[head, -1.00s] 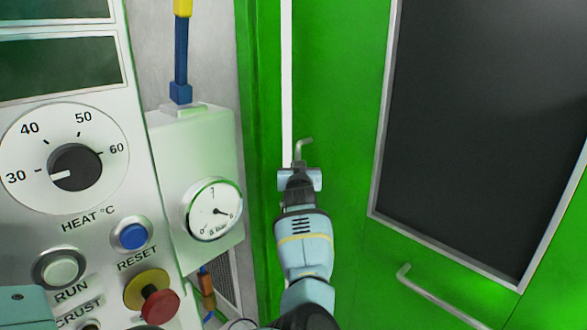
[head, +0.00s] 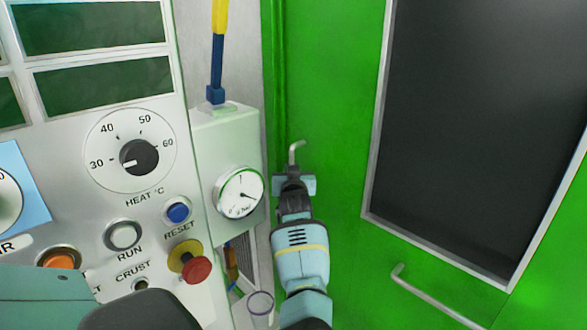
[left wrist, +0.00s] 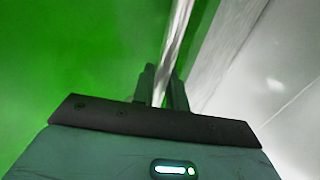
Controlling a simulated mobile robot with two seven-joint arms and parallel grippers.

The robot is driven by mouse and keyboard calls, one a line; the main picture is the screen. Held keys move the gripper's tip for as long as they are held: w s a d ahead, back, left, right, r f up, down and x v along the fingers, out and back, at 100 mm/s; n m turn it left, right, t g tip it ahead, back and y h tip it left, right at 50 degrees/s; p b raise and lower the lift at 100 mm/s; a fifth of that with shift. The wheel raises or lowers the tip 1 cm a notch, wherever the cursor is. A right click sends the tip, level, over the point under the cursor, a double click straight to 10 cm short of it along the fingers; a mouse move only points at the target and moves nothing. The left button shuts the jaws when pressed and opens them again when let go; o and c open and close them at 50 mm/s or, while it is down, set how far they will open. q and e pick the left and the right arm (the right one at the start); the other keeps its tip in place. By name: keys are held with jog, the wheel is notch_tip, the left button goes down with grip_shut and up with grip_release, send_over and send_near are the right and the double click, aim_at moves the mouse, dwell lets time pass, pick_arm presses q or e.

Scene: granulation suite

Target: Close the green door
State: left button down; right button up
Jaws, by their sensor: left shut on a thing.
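The green door (head: 335,130) fills the right half of the head view, with a dark window (head: 460,120) in it. Its left edge meets the green frame (head: 272,90), and no white gap shows between them. A grey lever handle (head: 296,147) sticks up near that edge. My left gripper (head: 294,178) is shut on the handle, hiding its lower part. In the left wrist view, a silver bar (left wrist: 178,40) runs between the fingers (left wrist: 163,88), with green surface to its left. My right gripper is not in view.
Left of the door stand a white gauge box (head: 225,140) with a blue and yellow pipe and a control panel (head: 100,190) with a dial and several buttons. A bent metal bar handle (head: 430,295) sticks out lower on the door.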

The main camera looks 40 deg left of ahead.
pick_arm(q)
jog(key=shift+s+a+f, duration=0.15)
jog(key=shift+s+f, duration=0.15)
jog(key=shift+f, duration=0.25)
jog(key=c, duration=1.7)
grip_release()
jog(key=shift+c, duration=0.2)
jog(key=shift+o, duration=1.1)
jog(key=shift+s+r, duration=0.2)
jog(key=shift+s, duration=0.05)
jog(key=shift+s+r, duration=0.15)
jog(key=shift+r, duration=0.1)
jog(key=shift+r, duration=0.15)
